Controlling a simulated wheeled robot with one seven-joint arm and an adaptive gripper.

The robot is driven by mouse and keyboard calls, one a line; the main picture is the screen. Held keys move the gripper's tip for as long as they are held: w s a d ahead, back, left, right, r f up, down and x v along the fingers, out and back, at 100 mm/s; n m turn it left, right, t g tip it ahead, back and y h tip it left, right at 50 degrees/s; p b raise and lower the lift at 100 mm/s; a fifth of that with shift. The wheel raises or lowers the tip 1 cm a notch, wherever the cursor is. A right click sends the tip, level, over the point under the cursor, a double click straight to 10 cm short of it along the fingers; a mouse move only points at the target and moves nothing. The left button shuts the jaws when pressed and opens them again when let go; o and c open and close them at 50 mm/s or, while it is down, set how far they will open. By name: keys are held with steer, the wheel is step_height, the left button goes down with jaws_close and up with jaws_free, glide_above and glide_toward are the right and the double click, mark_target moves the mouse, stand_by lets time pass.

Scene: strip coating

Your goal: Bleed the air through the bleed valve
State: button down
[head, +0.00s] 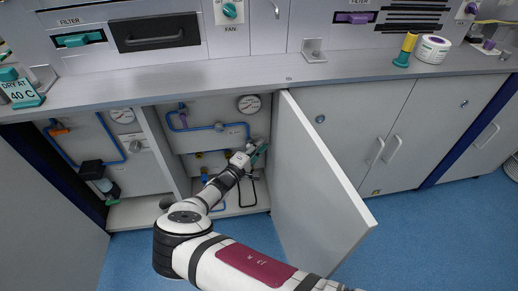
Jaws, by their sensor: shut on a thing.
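My arm reaches into the open middle cabinet under the counter. My gripper (256,151) is at the right side of that cabinet, close to the inner face of the open door. It is shut on a small teal piece (262,149). The piece is too small and too covered to tell whether it is the bleed valve's handle. Blue pipework (206,128) with a round gauge (249,104) runs along the cabinet's back wall above the gripper. A small yellow fitting (199,155) and a blue fitting (205,174) sit lower left of it, partly hidden by my arm.
The open cabinet door (310,185) stands out toward me, just right of my arm. A left compartment holds another gauge (122,115) and a dark filter unit (97,172). The counter (240,77) runs above. Blue floor (420,235) is clear at the right.

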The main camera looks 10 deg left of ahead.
steer(key=c, duration=1.7)
jaws_free()
steer(key=shift+o, duration=0.2)
steer(key=v, duration=1.2)
steer(key=shift+r, duration=0.1)
